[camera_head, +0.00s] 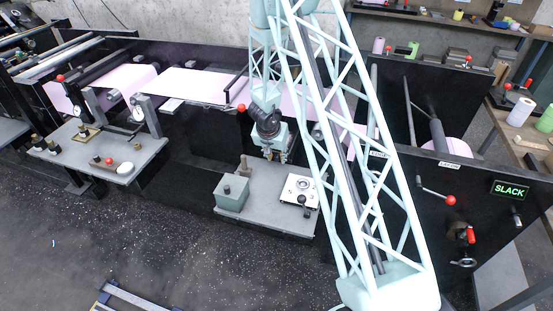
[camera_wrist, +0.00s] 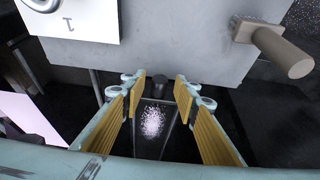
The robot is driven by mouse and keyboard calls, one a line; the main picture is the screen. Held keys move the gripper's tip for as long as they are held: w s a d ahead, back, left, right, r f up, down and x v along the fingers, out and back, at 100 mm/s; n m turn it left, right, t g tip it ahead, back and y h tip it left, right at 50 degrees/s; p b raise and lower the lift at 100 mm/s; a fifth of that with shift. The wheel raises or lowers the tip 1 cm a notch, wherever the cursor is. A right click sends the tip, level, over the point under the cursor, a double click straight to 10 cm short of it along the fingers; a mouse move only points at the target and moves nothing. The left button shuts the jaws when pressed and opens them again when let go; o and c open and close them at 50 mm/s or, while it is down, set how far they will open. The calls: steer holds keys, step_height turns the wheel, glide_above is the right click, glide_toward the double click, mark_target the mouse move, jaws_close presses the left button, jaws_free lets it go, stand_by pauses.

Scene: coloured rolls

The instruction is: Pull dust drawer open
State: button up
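My gripper (camera_head: 275,155) points down beside the back edge of a grey shelf in the head view. In the wrist view my gripper (camera_wrist: 158,88) is open, with its two yellow-padded fingers apart. Between them is a narrow dark tray with pale speckled dust (camera_wrist: 152,122), which looks like the dust drawer. A short dark knob (camera_wrist: 154,92) stands at the tray's far end, between the fingertips; I cannot tell whether they touch it. I cannot make out the drawer in the head view.
The grey shelf (camera_head: 262,212) carries a green box (camera_head: 232,192) and a white plate with a dial (camera_head: 299,190). In the wrist view a cylindrical peg (camera_wrist: 284,54) sticks out at right. Pink web (camera_head: 195,85) runs behind. A lit SLACK sign (camera_head: 509,190) is at right.

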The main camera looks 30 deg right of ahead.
steer(key=shift+c, duration=0.5)
jaws_close()
steer(key=shift+s, duration=0.15)
